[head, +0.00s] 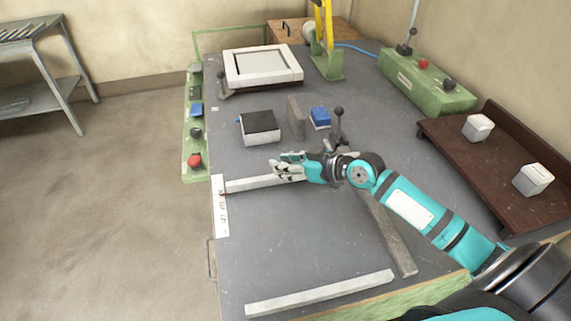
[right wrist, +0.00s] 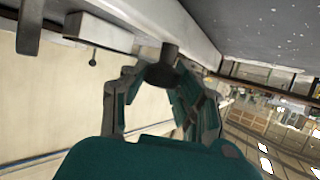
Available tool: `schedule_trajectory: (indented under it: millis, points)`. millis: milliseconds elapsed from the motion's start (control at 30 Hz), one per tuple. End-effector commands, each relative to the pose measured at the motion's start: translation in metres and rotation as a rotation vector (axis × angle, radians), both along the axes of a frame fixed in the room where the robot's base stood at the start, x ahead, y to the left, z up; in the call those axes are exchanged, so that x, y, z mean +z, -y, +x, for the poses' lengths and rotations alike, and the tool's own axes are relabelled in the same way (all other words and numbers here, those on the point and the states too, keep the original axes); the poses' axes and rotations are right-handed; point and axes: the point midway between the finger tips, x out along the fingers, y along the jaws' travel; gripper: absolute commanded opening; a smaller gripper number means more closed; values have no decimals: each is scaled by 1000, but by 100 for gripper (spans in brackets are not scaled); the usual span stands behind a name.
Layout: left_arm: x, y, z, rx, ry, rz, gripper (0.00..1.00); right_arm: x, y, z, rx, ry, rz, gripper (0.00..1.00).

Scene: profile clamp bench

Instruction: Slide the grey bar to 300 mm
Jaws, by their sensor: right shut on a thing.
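A light grey bar (head: 262,184) lies on the bench, its left end beside a white scale strip (head: 220,206) with a small red mark; the numbers are too small to read. My right gripper (head: 282,166) is at the bar's right part and hides some of it. In the right wrist view my right gripper (right wrist: 158,82) is closed around a dark round knob (right wrist: 165,68), which meets a long pale surface. I cannot tell for sure whether the knob belongs to the bar. My left gripper is not in view.
Another pale bar (head: 320,292) lies near the front edge. A darker grey strip (head: 392,245) runs beneath my right arm. Behind stand a black-topped box (head: 260,127), a blue block (head: 320,117) and a black-knobbed lever (head: 338,122). The bench (head: 290,235) between the bars is clear.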

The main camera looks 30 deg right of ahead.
Motion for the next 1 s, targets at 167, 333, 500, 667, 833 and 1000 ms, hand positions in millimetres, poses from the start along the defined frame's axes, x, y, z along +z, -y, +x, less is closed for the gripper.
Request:
schedule_trajectory:
  millis: [167, 333, 500, 667, 833, 1000]
  points:
    - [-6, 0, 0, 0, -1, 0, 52, 1, 3, 8, -2, 4, -1, 0]
    - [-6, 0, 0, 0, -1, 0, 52, 1, 3, 7, -2, 3, -2, 29]
    - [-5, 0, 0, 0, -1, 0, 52, 1, 3, 7, -1, 3, 0, 51]
    - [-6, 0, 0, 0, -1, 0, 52, 1, 2, 7, -1, 3, 0, 52]
    - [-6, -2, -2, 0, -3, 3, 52, 1, 4, 5, -1, 2, -1, 52]
    - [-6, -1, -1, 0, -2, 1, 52, 8, 14, -12, -3, 0, -5, 52]
